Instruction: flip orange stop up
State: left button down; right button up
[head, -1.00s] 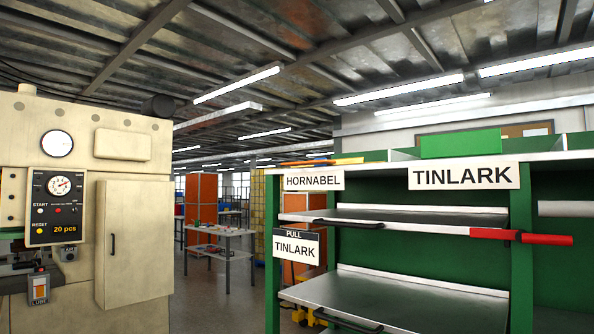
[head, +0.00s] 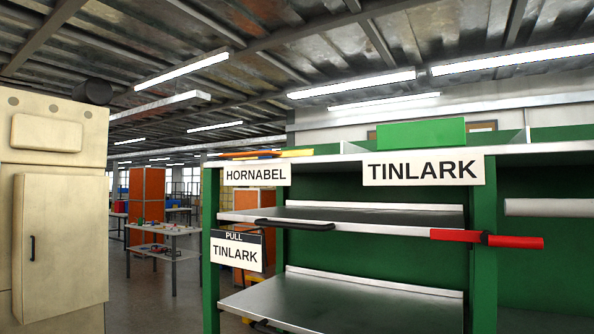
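A red bar (head: 515,242) with a dark joint lies level across the right front post of the green rack (head: 484,285). It is red rather than orange, and I cannot tell whether it is the stop. A flat orange-yellow piece (head: 268,154) lies on top of the rack at its left end; I cannot tell what it is. Neither of my grippers is in view.
The rack has metal shelves (head: 345,305), a dark handle (head: 294,225) and signs reading HORNABEL (head: 255,175) and TINLARK (head: 423,170). A cream machine cabinet (head: 62,240) stands left. Open floor (head: 150,310) lies between them.

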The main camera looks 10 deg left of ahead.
aim_at(264, 153)
jog(key=z, duration=0.1)
jog(key=i, duration=1.1)
jog(key=u, duration=0.65)
